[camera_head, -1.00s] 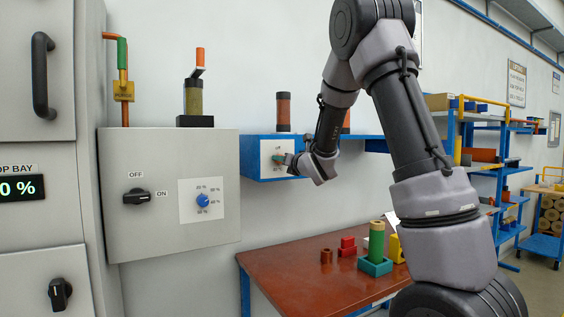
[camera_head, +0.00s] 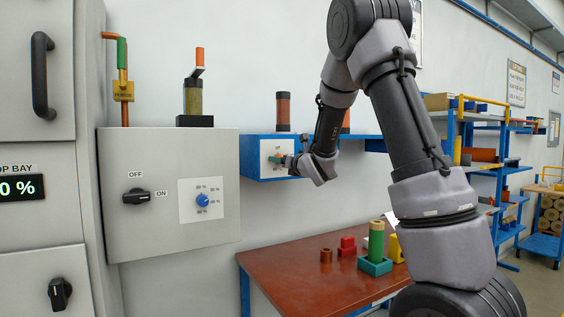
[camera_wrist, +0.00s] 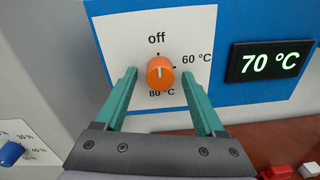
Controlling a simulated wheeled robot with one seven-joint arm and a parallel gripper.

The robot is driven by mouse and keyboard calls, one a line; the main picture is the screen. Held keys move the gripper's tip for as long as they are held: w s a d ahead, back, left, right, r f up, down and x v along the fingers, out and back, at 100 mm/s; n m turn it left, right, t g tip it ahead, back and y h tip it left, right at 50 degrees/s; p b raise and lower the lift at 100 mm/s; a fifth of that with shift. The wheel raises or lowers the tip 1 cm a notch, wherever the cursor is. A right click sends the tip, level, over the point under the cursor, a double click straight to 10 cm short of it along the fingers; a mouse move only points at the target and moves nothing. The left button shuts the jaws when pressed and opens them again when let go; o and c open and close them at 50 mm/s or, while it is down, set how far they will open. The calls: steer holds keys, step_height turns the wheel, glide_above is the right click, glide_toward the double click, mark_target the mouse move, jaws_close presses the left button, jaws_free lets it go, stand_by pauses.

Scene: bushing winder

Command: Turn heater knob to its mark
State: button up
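The orange heater knob (camera_wrist: 160,73) sits on a white plate (camera_wrist: 118,28) marked off, 60 °C and 80 °C. A faint light line on its face seems to point up toward off. A black display (camera_wrist: 270,61) to its right reads 70 °C. My gripper (camera_wrist: 159,76) is open, with one teal finger left and one right of the knob. Gaps show between both fingers and the knob in the wrist view. In the head view my gripper (camera_head: 279,160) is at the white plate (camera_head: 267,149) of the blue wall unit, hiding the knob.
A grey box (camera_head: 168,235) with an OFF/ON switch (camera_head: 136,196) and a blue percent knob (camera_head: 202,200) stands left of the unit. Below, a red-brown table (camera_head: 290,270) holds small red blocks and a green cylinder (camera_head: 376,240) in a teal base.

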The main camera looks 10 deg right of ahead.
steer(key=shift+r, duration=0.1)
steer(key=v, duration=1)
steer(key=shift+s, duration=0.4)
steer(key=shift+d, duration=0.1)
steer(key=s+d+r+m+g+h, duration=0.15)
steer(key=s+d+m, duration=0.3)
steer(key=m, duration=0.65)
steer(key=s+d+m+g+h, duration=0.3)
steer(key=s+m, duration=0.2)
steer(key=m, duration=0.6)
steer(key=s+a+m+g, duration=0.2)
steer(key=s+m+g, duration=0.1)
steer(key=s+m, duration=0.6)
steer(key=s+a+f+m+g+y, duration=0.1)
steer(key=s+a+m+g, duration=0.1)
steer(key=s+m, duration=0.8)
steer(key=shift+s+a+f+g, duration=0.3)
steer(key=shift+s+g, duration=0.15)
steer(key=shift+s, duration=0.45)
